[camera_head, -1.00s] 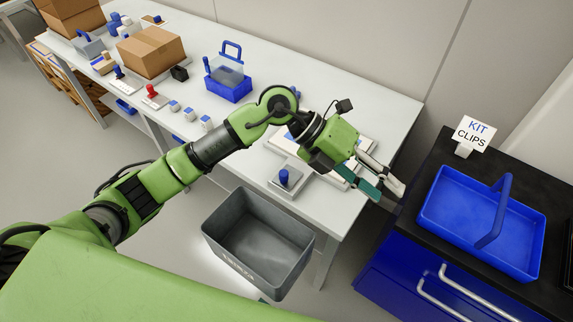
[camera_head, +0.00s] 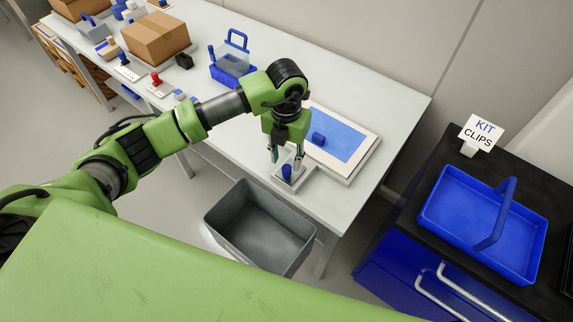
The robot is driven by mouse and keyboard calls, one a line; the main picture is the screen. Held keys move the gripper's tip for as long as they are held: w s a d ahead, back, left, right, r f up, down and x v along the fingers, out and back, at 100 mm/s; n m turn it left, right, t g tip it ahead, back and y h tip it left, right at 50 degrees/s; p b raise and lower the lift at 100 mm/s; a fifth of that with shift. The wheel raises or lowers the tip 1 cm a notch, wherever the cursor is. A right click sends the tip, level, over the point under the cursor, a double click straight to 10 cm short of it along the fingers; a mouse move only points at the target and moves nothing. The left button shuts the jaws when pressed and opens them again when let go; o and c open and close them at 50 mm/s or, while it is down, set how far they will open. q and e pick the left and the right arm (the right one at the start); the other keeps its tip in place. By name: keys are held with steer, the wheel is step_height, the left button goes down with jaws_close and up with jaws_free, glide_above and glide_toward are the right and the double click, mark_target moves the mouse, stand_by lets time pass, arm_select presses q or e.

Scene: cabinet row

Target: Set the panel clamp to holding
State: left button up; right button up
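A short blue knob (camera_head: 287,172) stands upright on a small grey base plate (camera_head: 306,188) near the front edge of the white table. I take it for the panel clamp's control, but no label on it is readable. Behind it lies a white-framed panel (camera_head: 367,142) with a blue face and a small blue cylinder (camera_head: 318,139) on it. My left gripper (camera_head: 286,160) points down over the knob, its two fingers apart, one on each side. Whether a finger touches the knob cannot be told. My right gripper is not in view.
A grey bin (camera_head: 222,226) stands below the table's front edge. A blue tray (camera_head: 527,265) with a handle sits on the dark counter at right, by a "KIT CLIPS" sign (camera_head: 481,132). A blue caddy (camera_head: 232,72), a cardboard box (camera_head: 156,39) and a red-knobbed plate (camera_head: 160,89) stand farther left.

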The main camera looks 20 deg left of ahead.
mark_target(287, 168)
arm_select(q)
steer(key=shift+f+p, duration=0.4)
steer(key=shift+f, duration=2.35)
steer(key=shift+d, duration=0.1)
jaws_close()
